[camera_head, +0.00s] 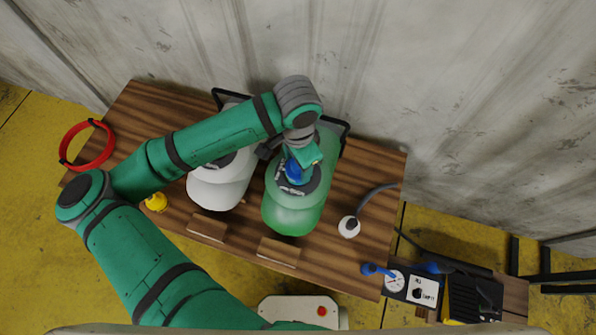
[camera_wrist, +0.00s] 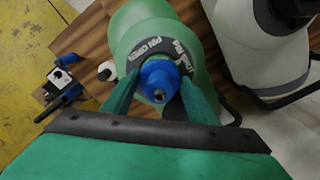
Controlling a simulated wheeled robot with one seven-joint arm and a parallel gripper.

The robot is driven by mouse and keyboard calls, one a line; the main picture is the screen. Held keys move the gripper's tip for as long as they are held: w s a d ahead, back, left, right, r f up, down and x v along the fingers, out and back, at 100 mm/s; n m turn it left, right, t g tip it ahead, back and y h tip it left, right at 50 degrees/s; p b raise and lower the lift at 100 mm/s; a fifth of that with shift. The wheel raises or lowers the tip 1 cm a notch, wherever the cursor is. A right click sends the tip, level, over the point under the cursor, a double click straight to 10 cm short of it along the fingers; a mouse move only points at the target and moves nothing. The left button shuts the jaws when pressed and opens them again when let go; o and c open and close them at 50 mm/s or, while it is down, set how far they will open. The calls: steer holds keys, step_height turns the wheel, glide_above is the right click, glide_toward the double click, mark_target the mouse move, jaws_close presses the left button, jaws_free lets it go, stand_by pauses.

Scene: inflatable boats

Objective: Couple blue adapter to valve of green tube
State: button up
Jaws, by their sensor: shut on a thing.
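The green tube (camera_head: 290,218) lies on the wooden table, and its rounded end also shows in the wrist view (camera_wrist: 140,25). A dark round valve patch with pale lettering (camera_wrist: 143,50) sits on it. My gripper (camera_head: 298,160) is over this tube, with its two green fingers shut on the blue adapter (camera_wrist: 158,72). The adapter also shows in the head view (camera_head: 291,170), over the dark patch. It covers the middle of the patch, so the valve opening is hidden. I cannot tell whether the adapter touches the valve or is seated on it.
A white tube (camera_head: 215,192) lies close beside the green one. Wooden blocks (camera_head: 278,251) stand at the tubes' near ends. A white bottle with a dark hose (camera_head: 349,227) is to the right.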

steer(key=m, duration=0.4)
stand_by(0.3)
steer(key=o, duration=1.2)
steer(key=shift+c, duration=0.2)
steer(key=shift+w+r, duration=0.1)
steer(key=shift+r, duration=0.45)
step_height(320, 180, up, 10)
steer(key=shift+f, duration=0.2)
steer(key=shift+r, duration=0.1)
